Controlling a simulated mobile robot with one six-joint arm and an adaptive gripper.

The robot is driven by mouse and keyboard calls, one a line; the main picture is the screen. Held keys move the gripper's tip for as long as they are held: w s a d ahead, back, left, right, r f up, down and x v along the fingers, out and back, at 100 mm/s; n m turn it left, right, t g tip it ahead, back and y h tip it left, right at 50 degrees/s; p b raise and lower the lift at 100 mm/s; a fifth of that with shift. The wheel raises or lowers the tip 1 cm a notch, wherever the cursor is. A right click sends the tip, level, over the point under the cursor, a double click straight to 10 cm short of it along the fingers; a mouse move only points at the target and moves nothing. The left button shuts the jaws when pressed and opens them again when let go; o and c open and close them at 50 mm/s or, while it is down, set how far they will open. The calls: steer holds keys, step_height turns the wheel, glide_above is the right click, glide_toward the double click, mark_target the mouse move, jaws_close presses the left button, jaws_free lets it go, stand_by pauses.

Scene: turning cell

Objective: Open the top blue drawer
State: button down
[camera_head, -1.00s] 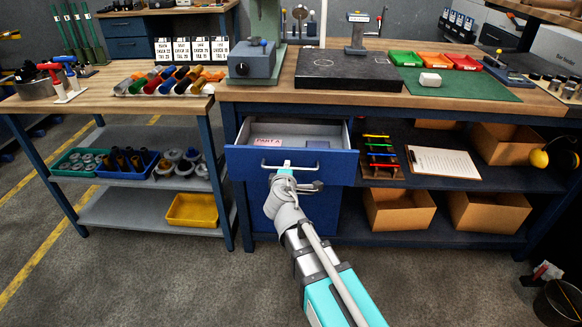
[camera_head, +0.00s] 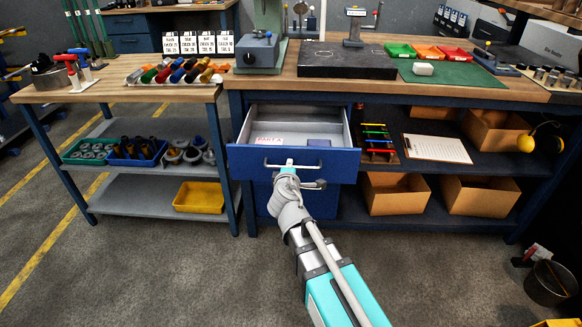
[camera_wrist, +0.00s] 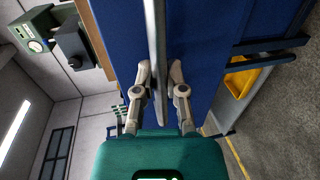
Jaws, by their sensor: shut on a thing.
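The top blue drawer (camera_head: 328,164) is pulled out from under the bench and its grey inside shows. A pink label reading PART A (camera_head: 269,140) and a small dark blue item (camera_head: 319,143) lie in it. My gripper (camera_head: 288,170) is at the drawer's front, on its pale bar handle (camera_head: 308,166). In the wrist view my gripper (camera_wrist: 161,84) has one finger on each side of the handle bar (camera_wrist: 156,50) and is shut on it. The blue drawer front (camera_wrist: 205,45) fills much of that view.
A yellow bin (camera_head: 199,197) sits on the lower shelf of the side table at left. Cardboard boxes (camera_head: 396,194) and a clipboard (camera_head: 437,148) are on the bench shelves at right. Open floor lies in front.

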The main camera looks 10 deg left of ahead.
steer(key=shift+a, duration=0.2)
steer(key=c, duration=1)
jaws_free()
steer(key=o, duration=0.3)
steer(key=shift+d, duration=0.1)
steer(key=shift+s, duration=0.1)
